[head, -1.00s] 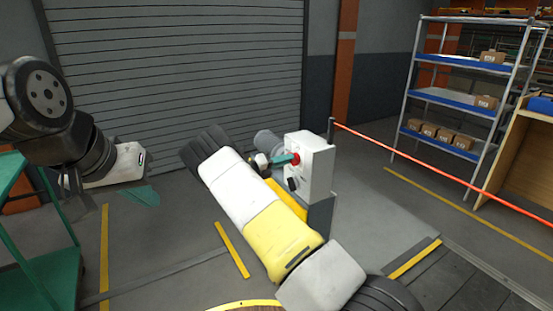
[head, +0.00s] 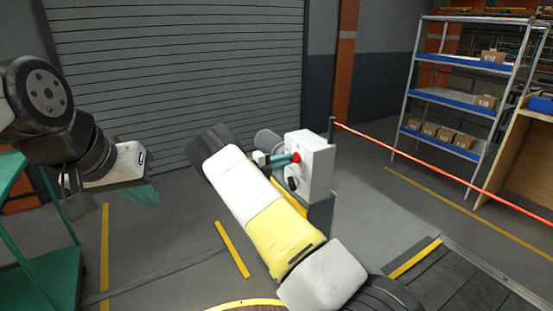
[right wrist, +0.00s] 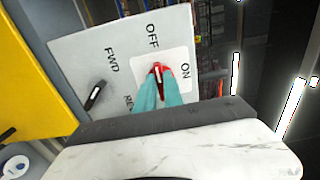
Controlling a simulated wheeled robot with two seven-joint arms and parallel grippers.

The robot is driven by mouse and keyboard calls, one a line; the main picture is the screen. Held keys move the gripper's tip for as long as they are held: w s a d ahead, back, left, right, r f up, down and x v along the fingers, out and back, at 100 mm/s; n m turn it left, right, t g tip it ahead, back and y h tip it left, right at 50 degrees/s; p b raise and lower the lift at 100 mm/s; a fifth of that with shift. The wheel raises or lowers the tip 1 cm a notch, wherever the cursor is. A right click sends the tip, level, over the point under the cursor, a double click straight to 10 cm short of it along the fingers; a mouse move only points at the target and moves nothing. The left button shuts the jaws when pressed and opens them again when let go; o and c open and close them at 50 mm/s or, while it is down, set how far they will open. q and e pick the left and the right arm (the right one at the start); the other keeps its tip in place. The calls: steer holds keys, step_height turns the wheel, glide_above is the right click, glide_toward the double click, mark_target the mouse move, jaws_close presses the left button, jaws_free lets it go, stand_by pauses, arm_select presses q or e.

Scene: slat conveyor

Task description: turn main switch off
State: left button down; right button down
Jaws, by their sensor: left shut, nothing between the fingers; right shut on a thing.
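The main switch is a red knob (right wrist: 157,69) on a light grey control box (head: 318,165); it also shows in the head view (head: 296,157). My right gripper (right wrist: 158,86) is shut on the knob, one teal finger on each side. The knob's white-marked grip stands nearly upright in the wrist view, towards the OFF label (right wrist: 152,36); the ON label (right wrist: 185,71) is to its right. The fingers hide part of the knob. My left gripper (head: 146,197) hangs at the left, shut and empty, far from the box.
A black selector (right wrist: 96,95) marked FWD and REV sits beside the main switch. A red-orange barrier bar (head: 420,165) runs right from behind the box. A green cart (head: 40,270) stands at the left near my left arm. Shelves (head: 450,100) stand at the back right.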

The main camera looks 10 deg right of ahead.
steer(key=shift+a, duration=0.1)
steer(key=c, duration=1.5)
jaws_free()
steer(key=shift+o, duration=0.2)
steer(key=v, duration=0.7)
steer(key=shift+a, duration=0.35)
steer(key=shift+s, duration=0.1)
